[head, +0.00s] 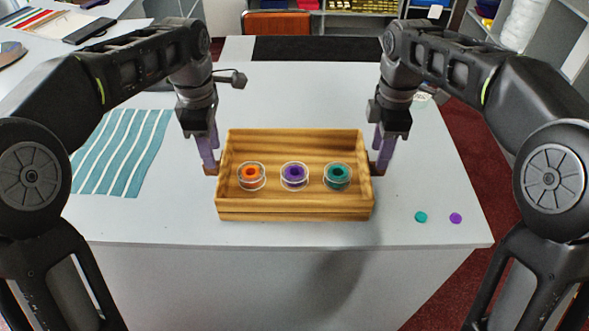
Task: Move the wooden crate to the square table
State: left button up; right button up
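The wooden crate (295,214) is a shallow open box with striped grain, level at the front middle of the pale grey table (300,95). It holds three clear round dishes: one with an orange ring (251,175), one purple (294,175), one teal (337,176). My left gripper (210,166) points down at the crate's left end, its purple fingers closed on a small brown handle. My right gripper (379,165) does the same at the right end. Fingertips are partly hidden. I cannot tell whether the crate touches the table. No separate square table is clearly identifiable.
A teal-and-white striped cloth (125,150) lies left of the crate. A teal disc (420,217) and a purple disc (456,218) lie at the right front. The tabletop behind the crate is clear. An orange chair (278,23) and shelves (440,20) stand behind.

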aim_at(217, 171)
pick_arm(q)
jog(key=shift+f, duration=3.9)
pick_arm(e)
jog(key=shift+f, duration=3.95)
pick_arm(q)
jog(key=shift+c, duration=0.3)
pick_arm(e)
jog(key=shift+c, duration=0.3)
pick_arm(q)
grip_shut()
pick_arm(e)
grip_shut()
pick_arm(q)
jog(key=shift+r, duration=0.1)
pick_arm(e)
jog(key=shift+r, duration=0.1)
